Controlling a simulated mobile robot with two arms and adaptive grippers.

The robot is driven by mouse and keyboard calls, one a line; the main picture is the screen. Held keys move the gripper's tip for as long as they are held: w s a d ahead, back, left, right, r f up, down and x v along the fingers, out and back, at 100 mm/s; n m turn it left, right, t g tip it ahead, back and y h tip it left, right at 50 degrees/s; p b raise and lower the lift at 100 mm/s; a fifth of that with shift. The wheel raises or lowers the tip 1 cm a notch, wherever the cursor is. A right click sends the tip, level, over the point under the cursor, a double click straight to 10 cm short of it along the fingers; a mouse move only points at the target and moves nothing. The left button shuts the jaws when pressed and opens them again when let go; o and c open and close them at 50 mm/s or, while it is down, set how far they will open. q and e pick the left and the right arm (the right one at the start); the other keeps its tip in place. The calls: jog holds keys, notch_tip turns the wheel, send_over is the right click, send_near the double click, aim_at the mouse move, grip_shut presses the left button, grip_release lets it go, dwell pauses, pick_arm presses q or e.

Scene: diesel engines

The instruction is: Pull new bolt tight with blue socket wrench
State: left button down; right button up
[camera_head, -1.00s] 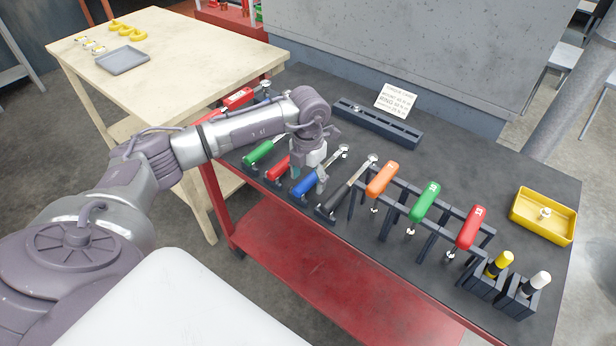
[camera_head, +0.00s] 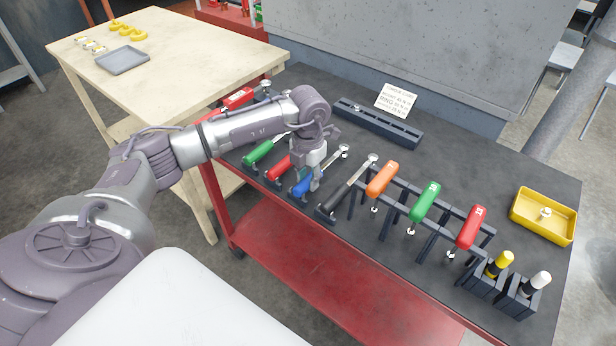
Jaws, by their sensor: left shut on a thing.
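The blue socket wrench (camera_head: 303,187) rests in its holder on the dark tool cart, its blue handle toward the front edge and its metal head (camera_head: 342,151) toward the back. My left gripper (camera_head: 315,183) points down over the wrench and is shut on it, at the handle's upper end. The gripper hides part of the wrench. I cannot pick out the new bolt for sure; a small silver piece (camera_head: 545,213) sits in the yellow tray (camera_head: 520,222) at the right. My right gripper is not in view.
A green wrench (camera_head: 258,152) and a red one (camera_head: 277,167) lie left of the blue one, a black one (camera_head: 346,192) right of it. Orange (camera_head: 382,179), green (camera_head: 425,202) and red (camera_head: 470,228) handled tools hang on racks farther right. A slotted dark block (camera_head: 385,126) stands behind.

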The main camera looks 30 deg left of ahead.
pick_arm(q)
jog(key=shift+r, duration=0.1)
jog(key=shift+r+p, duration=1.7)
jog(key=shift+r, duration=0.8)
jog(key=shift+f, duration=0.1)
